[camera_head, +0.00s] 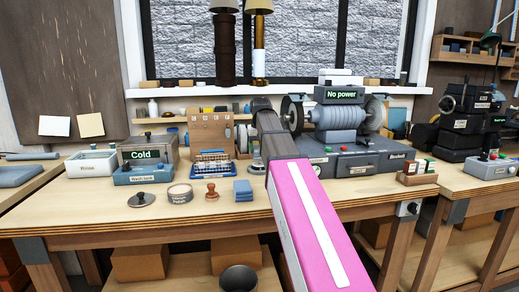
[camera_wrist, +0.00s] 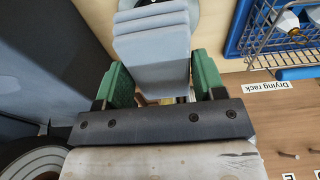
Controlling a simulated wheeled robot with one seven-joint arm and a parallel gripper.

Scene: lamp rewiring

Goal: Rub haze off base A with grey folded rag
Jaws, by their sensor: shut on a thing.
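The grey folded rag (camera_wrist: 152,50) is between the green fingers of my gripper (camera_wrist: 161,80) in the wrist view. My gripper is shut on it, with its folded layers showing beyond the fingers. A grey round rim (camera_wrist: 198,12) shows on the bench past the rag, partly covered by it. I cannot tell whether this is base A, or whether the rag touches it. A small brass-coloured bit shows between the fingers. In the head view my arm hides the rag and the spot beneath it.
A blue drying rack (camera_head: 211,168) stands left of my arm, before a wooden tool board (camera_head: 210,131). A grey buffing machine (camera_head: 340,124) stands close on the right. A polish tin (camera_head: 179,195), a stamp (camera_head: 211,190) and blue folded cloths (camera_head: 243,190) sit along the bench front.

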